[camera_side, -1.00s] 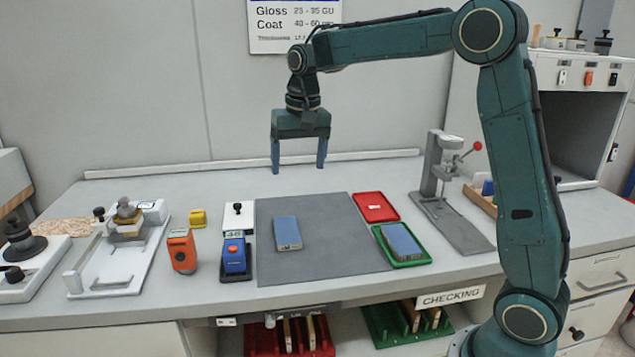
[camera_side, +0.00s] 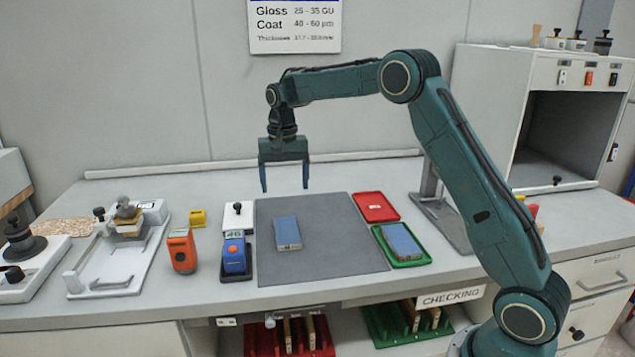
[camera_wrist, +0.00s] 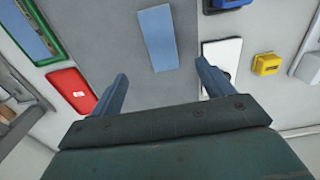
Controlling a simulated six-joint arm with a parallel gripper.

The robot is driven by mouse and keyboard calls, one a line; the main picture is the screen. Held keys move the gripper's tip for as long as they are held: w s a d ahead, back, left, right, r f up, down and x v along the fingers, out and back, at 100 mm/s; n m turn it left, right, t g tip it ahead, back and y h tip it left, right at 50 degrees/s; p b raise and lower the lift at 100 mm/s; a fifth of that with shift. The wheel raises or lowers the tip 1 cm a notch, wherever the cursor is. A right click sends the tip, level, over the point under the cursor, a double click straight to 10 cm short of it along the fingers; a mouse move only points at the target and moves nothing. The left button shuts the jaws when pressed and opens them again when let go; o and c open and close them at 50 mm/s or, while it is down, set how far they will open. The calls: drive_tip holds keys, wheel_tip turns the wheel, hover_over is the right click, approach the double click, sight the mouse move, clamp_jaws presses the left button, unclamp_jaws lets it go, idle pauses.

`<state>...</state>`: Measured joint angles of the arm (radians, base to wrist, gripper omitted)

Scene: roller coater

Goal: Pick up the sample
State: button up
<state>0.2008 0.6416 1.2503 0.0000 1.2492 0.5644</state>
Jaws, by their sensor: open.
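A blue block-shaped sample (camera_side: 288,232) lies flat on the grey mat (camera_side: 330,255), left of the mat's middle. A second blue sample (camera_side: 401,241) lies in the green tray (camera_side: 413,263) at the right. My gripper (camera_side: 284,190) is open and empty, above the rear of the mat, with its fingers pointing down. In the wrist view the sample on the mat (camera_wrist: 158,38) shows beyond my open fingers (camera_wrist: 160,84), roughly between them sideways and not touched.
A red tray (camera_side: 376,206) sits behind the green tray. Left of the mat stand a blue gauge (camera_side: 234,254), an orange gauge (camera_side: 182,250), a white box (camera_side: 238,216) and a small yellow block (camera_side: 198,218). A stand (camera_side: 445,225) is at the right, partly behind my arm.

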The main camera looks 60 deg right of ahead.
hover_over(287, 230)
drive_tip(key=shift+f, duration=3.9)
drive_tip(key=shift+f, duration=0.1)
drive_tip(key=shift+w+f, duration=0.1)
drive_tip(key=shift+f, duration=2.4)
drive_tip(key=shift+c, duration=0.4)
drive_tip(key=c, duration=1)
